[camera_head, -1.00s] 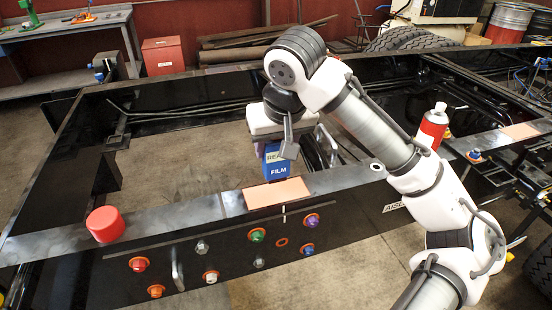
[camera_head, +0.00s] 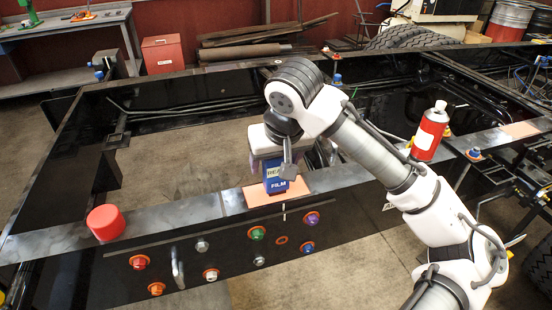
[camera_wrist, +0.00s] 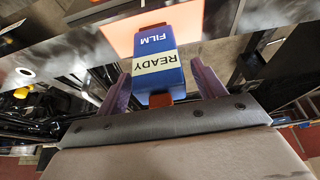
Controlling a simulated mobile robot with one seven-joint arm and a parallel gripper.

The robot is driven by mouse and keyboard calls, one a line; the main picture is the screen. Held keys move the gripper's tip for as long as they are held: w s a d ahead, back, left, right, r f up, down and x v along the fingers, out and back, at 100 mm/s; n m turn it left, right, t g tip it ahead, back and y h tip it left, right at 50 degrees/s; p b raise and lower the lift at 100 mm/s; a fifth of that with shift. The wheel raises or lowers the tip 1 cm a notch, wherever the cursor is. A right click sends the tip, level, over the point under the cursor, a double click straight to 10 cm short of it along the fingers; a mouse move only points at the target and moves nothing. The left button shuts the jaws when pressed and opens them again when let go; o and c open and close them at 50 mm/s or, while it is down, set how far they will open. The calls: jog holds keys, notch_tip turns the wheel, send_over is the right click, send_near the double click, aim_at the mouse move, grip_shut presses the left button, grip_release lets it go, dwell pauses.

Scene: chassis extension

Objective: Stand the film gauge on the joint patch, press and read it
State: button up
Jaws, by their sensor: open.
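The film gauge (camera_head: 276,182) is a blue block marked FILM with a pale label reading READY. It stands upright on the orange joint patch (camera_head: 298,187) on the near rail, toward the patch's back edge. My gripper (camera_head: 272,166) is above and around the gauge's upper part. In the wrist view, the gauge (camera_wrist: 158,72) is between the two purple fingers of my gripper (camera_wrist: 161,68), with a gap on each side. The patch (camera_wrist: 118,34) shows beyond it. The exact contact under the gauge is hidden.
A red round cap (camera_head: 105,222) sits on the rail to the left. A red and white spray can (camera_head: 430,132) stands on the right, near another orange patch (camera_head: 520,130). Coloured bolts line the rail's front face. The frame's middle is open to the floor.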

jog(key=shift+r, duration=0.1)
jog(key=b+v, duration=0.1)
jog(key=v, duration=1.1)
grip_shut()
dwell(1.5)
